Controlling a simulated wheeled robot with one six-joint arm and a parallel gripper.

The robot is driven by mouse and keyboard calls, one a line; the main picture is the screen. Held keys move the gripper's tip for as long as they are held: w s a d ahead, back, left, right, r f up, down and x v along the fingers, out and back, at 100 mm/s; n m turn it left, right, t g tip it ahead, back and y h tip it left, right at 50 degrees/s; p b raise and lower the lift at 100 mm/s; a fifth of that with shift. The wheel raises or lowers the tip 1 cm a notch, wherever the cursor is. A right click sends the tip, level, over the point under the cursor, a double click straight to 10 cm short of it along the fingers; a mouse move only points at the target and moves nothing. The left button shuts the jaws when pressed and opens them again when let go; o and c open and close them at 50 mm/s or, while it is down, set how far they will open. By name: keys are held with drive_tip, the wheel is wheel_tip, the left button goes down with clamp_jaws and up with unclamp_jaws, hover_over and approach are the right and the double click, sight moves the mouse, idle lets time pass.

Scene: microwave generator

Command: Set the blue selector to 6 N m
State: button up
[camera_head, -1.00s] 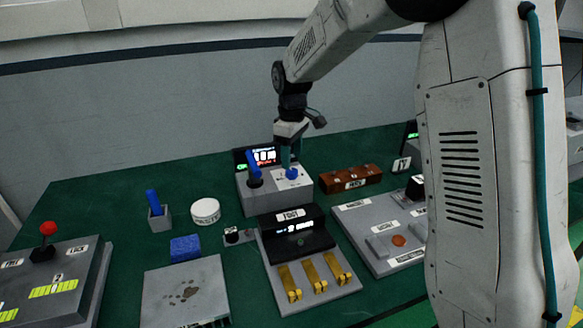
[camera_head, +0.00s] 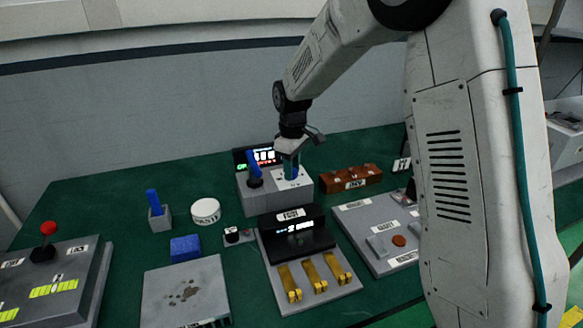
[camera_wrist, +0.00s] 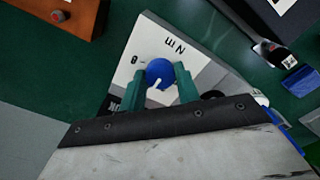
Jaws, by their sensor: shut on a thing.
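The blue selector (camera_wrist: 159,72) is a round knob with a white pointer mark, on the white-labelled top of a grey box (camera_head: 262,202). In the wrist view it sits between the two green fingers of my gripper (camera_wrist: 166,80), which is shut on it. The label beside it shows "N m" and a small "0"; other scale marks are hidden by my gripper. In the head view my gripper (camera_head: 291,168) reaches down onto the right part of the box top and hides most of the knob.
A blue lever (camera_head: 254,165) stands on the same box, close left of my gripper, with a lit display (camera_head: 264,156) behind. A brown block (camera_head: 350,179) is to the right. A black-and-grey unit with yellow levers (camera_head: 297,243) stands in front.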

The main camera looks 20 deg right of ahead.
drive_tip(key=m, duration=0.3)
drive_tip(key=shift+m, duration=2.2)
drive_tip(key=o, duration=1)
wheel_tip(320, 180, up, 8)
drive_tip(key=shift+f, duration=0.1)
